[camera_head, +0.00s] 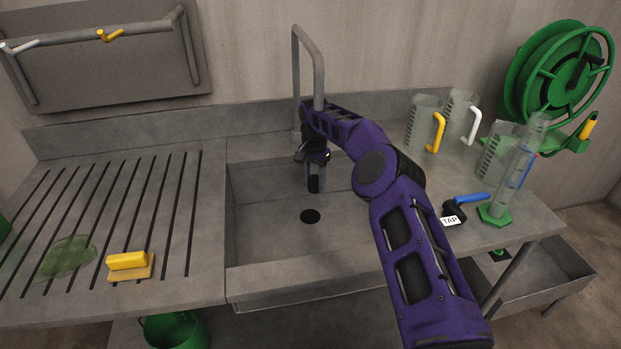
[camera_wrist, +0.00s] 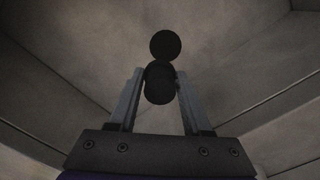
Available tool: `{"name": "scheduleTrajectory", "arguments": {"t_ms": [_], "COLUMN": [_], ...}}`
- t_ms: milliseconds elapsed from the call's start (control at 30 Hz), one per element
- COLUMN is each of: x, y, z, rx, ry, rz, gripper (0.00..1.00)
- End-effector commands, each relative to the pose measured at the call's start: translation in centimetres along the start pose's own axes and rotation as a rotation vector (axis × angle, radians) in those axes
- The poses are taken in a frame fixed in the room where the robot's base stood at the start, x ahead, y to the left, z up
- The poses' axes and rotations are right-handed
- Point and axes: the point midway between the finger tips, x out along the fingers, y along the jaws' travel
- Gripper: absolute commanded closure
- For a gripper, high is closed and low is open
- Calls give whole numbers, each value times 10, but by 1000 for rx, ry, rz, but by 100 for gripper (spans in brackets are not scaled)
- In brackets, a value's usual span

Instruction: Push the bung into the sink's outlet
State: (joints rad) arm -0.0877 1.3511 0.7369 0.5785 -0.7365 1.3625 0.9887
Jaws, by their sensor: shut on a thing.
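My gripper (camera_head: 314,172) is above the sink basin (camera_head: 262,215), under the tap spout, with its fingers pointing down. It is shut on a black bung (camera_head: 314,185), which hangs clear of the basin floor. In the wrist view the bung (camera_wrist: 159,84) sits between the two finger ends of my gripper (camera_wrist: 158,80). The outlet (camera_head: 310,216) is a round dark hole in the basin floor. In the wrist view the outlet (camera_wrist: 165,45) shows just beyond the bung, which seems to overlap its near edge.
The grey spout (camera_head: 312,60) rises behind my gripper. Clear jugs (camera_head: 424,118), a measuring cylinder (camera_head: 515,170) and a blue-handled tap (camera_head: 466,202) stand at right. A yellow scrubber (camera_head: 128,262) and a green cloth (camera_head: 66,256) lie on the slotted drainer (camera_head: 208,240) at left.

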Motion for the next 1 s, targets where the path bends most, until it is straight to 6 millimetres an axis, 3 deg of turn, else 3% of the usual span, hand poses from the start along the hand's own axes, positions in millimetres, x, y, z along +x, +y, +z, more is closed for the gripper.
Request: {"name": "scheduleTrajectory", "arguments": {"t_ms": [33,167,700,1000], "x": [-6,-1,68,81], "y": [-10,-10,-7,-7], "z": [7,7,5,4], "rx": [-14,-15,-11,-11], "ry": [4,4,4,4], "rz": [-9,-10,-6,-7], "gripper": [100,100,100,100]}}
